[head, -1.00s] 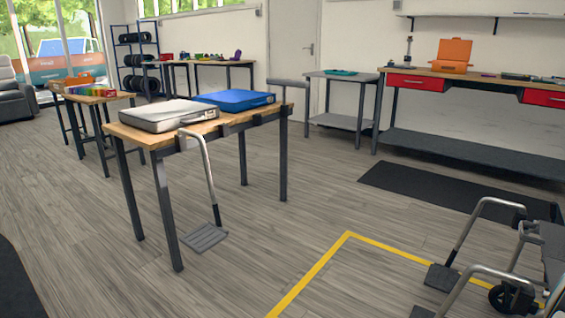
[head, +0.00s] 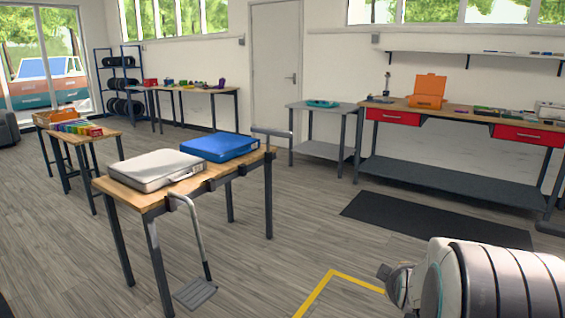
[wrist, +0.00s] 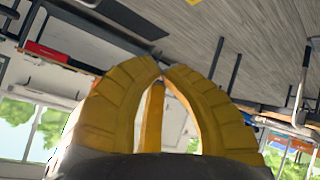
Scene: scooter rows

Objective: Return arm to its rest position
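My gripper (wrist: 161,68) shows in the wrist view with its curved yellow fingers drawn together, the tips meeting or almost meeting. Nothing is held between them. The wrist picture is upside down, with the floor at the top and the windows at the bottom. In the head view, my white arm with dark bands (head: 490,280) fills the lower right corner. My gripper is not visible in the head view.
A wooden table (head: 150,196) carries a light grey case (head: 157,170) and a blue case (head: 220,147). A workbench (head: 450,112) with red drawers stands along the back wall. The floor around the yellow line (head: 330,285) is clear.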

